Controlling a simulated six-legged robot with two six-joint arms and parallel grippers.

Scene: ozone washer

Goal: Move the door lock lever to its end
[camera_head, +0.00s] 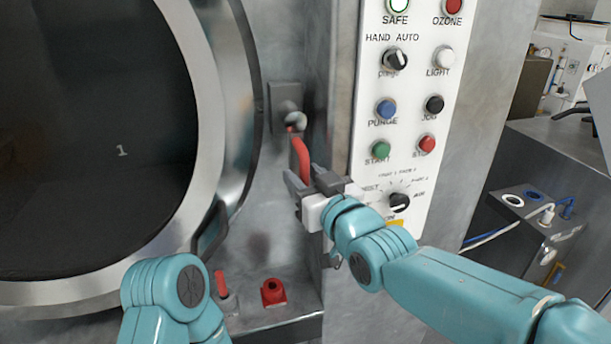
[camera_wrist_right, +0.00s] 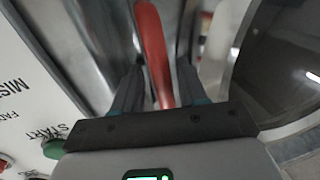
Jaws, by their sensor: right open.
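The door lock lever (camera_head: 301,156) is a red handle on a grey bracket (camera_head: 286,104), on the metal panel between the round door and the button panel. It hangs down from its pivot, slightly tilted. My right gripper (camera_head: 306,180) is at the lever's lower end, with its jaws open. In the right wrist view the lever (camera_wrist_right: 154,52) runs between the two dark fingers (camera_wrist_right: 157,88), with gaps beside it. The lever's lowest part is hidden by the gripper. My left gripper does not show; only part of my left arm is at the bottom left.
The round washer door (camera_head: 207,90) with dark glass fills the left. The white control panel (camera_head: 366,80) with knobs and buttons stands close to the right gripper. A red fitting (camera_head: 273,291) and a red-handled valve (camera_head: 221,284) sit below on a ledge.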

